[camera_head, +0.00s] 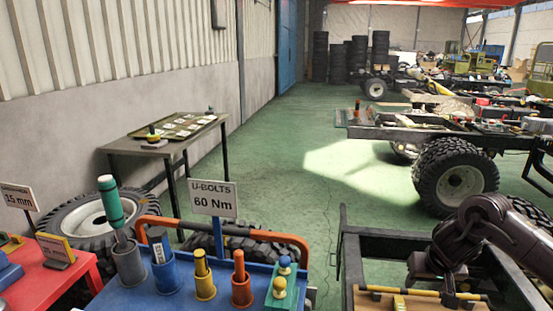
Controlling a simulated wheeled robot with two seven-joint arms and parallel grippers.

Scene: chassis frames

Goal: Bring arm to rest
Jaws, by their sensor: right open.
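My right arm comes in from the right edge, dark and bent downward. My right gripper (436,286) is at the lower right, low over the near chassis frame (345,254). It is open, close to a yellow-and-black bar (400,291) that lies across a wooden block in the frame. I cannot tell whether the fingers touch the bar. My left gripper is not in view.
A blue cart (205,293) with tool cups and a "U-BOLTS 60 Nm" sign (213,199) stands at the front. A red table (50,283) is at left. A side table (195,145) stands by the wall. Green floor (290,170) is clear beyond.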

